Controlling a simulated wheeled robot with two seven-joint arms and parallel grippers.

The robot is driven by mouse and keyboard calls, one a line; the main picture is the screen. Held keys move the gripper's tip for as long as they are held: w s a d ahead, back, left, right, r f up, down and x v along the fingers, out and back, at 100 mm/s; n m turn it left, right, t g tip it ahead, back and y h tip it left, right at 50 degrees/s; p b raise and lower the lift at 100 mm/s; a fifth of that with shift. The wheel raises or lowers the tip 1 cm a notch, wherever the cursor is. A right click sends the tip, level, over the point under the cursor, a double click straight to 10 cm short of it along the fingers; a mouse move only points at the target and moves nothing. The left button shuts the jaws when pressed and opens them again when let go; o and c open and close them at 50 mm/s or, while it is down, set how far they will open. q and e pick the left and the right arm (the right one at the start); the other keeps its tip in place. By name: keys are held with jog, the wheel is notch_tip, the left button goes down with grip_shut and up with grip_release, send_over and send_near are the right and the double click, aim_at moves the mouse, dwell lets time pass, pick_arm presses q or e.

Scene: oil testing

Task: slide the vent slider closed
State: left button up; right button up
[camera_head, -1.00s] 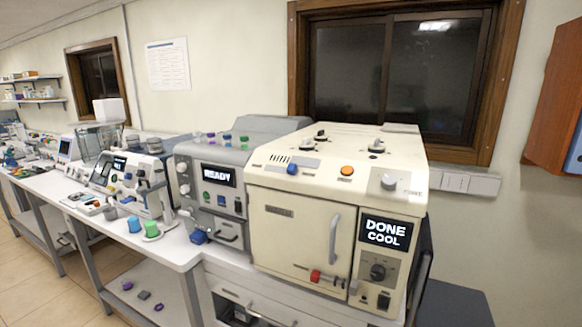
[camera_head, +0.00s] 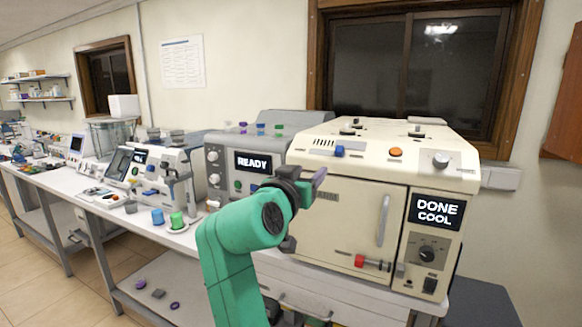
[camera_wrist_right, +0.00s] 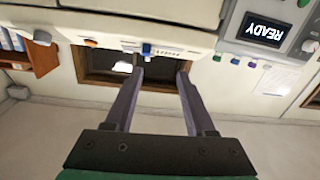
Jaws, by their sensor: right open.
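The cream oven (camera_head: 345,232) has a vent with dark slots (camera_head: 323,143) on its top front edge. The blue vent slider knob (camera_head: 340,151) sits at the right end of these slots. In the right wrist view, which is upside down, the blue knob (camera_wrist_right: 147,49) shows beyond the fingertips. My right gripper (camera_head: 312,184) is in front of the oven's upper left, below and left of the knob and apart from it. The right wrist view shows its two fingers spread and empty (camera_wrist_right: 160,75). My left gripper is in neither view.
An orange button (camera_head: 395,152) and a grey knob (camera_head: 441,159) are right of the slider on the oven top. The oven door has a vertical handle (camera_head: 383,220) and a red latch (camera_head: 362,261). A grey machine (camera_head: 228,180) reading READY stands left.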

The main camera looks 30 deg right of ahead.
aim_at(337, 152)
jog(key=shift+m+g+h, duration=0.3)
jog(key=shift+m, duration=0.4)
jog(key=p+x, duration=0.2)
jog(key=x, duration=0.2)
jog(key=s+r+p+x, duration=0.1)
jog(key=p+x, duration=0.1)
jog(key=x, duration=0.3)
jog(key=d+p+x, duration=0.1)
jog(key=p+x, duration=0.1)
jog(key=x, duration=0.2)
jog(key=shift+s+d+r, duration=0.25)
jog(key=shift+d+r, duration=0.05)
jog(key=shift+d, duration=0.05)
jog(key=shift+w+d+f, duration=0.15)
jog(key=shift+d+f, duration=0.05)
jog(key=shift+d, duration=0.15)
jog(key=shift+a, duration=0.1)
jog(key=shift+c, duration=0.6)
grip_shut()
